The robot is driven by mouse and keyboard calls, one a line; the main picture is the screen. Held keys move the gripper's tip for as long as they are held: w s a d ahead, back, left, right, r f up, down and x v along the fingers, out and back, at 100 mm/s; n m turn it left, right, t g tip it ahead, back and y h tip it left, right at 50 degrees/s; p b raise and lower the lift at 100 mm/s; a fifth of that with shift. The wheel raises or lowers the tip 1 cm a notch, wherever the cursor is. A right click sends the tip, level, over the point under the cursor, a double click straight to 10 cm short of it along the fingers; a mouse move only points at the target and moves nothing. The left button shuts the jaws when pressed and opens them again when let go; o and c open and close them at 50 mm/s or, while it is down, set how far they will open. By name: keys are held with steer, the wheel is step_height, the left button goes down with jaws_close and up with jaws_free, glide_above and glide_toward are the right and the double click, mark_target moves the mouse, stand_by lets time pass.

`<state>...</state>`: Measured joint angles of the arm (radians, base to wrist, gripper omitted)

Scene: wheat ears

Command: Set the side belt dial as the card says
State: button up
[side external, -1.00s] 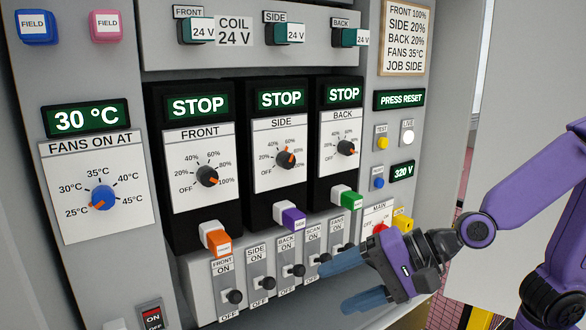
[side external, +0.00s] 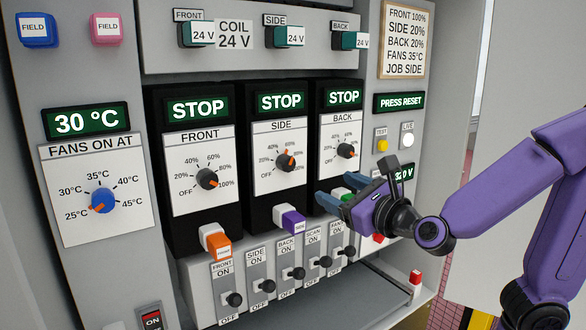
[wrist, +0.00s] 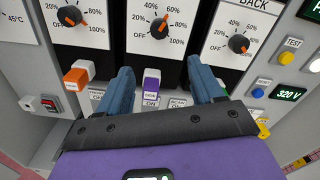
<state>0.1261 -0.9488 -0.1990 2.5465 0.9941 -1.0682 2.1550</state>
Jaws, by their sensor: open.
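The side belt dial (side external: 285,161) is a dark knob with an orange pointer on a white plate under a STOP display. Its pointer is up and right, near 60% in the wrist view (wrist: 160,27). The card (side external: 404,39) at the top right reads front 100%, side 20%, back 20%, fans 35°C, job side. My gripper (side external: 325,193) is open and empty, in front of the panel, low and right of the side dial. In the wrist view its blue fingers (wrist: 159,66) are spread below the side dial, with the purple-tagged plug (wrist: 152,82) between them.
The front dial (side external: 207,178) and back dial (side external: 346,150) flank the side dial. Orange and purple plugs (side external: 291,219) stick out below the dials. Several black levers (side external: 290,273) stand lower down. The blue fans dial (side external: 102,200) is at left.

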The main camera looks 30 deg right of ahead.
mark_target(290, 166)
steer(key=w, duration=1.6)
steer(key=shift+w, duration=0.25)
steer(key=shift+c, duration=0.4)
steer(key=c, duration=1)
